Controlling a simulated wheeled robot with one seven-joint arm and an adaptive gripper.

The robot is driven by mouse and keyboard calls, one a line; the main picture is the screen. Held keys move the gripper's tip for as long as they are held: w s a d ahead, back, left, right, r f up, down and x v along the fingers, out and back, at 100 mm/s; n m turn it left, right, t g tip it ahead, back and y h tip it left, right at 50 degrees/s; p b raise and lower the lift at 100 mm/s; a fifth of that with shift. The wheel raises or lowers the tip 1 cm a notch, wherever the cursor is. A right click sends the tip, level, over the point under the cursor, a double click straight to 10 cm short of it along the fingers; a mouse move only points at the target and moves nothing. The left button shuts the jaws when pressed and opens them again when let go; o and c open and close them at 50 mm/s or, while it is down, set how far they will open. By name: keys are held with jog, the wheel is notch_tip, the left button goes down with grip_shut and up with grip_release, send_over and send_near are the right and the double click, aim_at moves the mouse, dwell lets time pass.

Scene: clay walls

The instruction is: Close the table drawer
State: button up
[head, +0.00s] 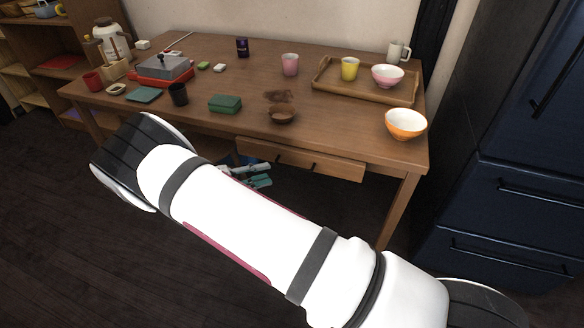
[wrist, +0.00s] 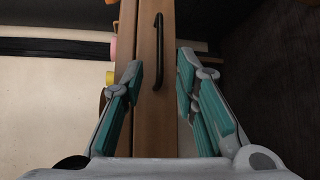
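The wooden table (head: 200,124) has a drawer (head: 338,166) under its front edge. The drawer's front appears to stand out a little from the table edge; how far I cannot tell. In the wrist view, the drawer front (wrist: 168,28) runs up the picture with its dark bar handle (wrist: 158,50). My gripper (wrist: 159,72) is open and empty, with teal fingers on either side of the drawer front and handle. I cannot tell whether they touch it.
On the table top are an orange bowl (head: 406,124), a wooden tray (head: 335,88) with cups and a bowl, a green box (head: 225,103) and a brown bowl (head: 281,115). A dark blue cabinet (head: 520,185) stands close on the right. The floor before the table is clear.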

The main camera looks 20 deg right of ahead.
aim_at(292, 167)
jog(key=d, duration=0.3)
jog(key=w+d+f, duration=0.1)
jog(key=d, duration=0.5)
jog(key=shift+w+d+f, duration=0.2)
jog(key=shift+w+d, duration=0.05)
jog(key=shift+d, duration=0.05)
grip_shut()
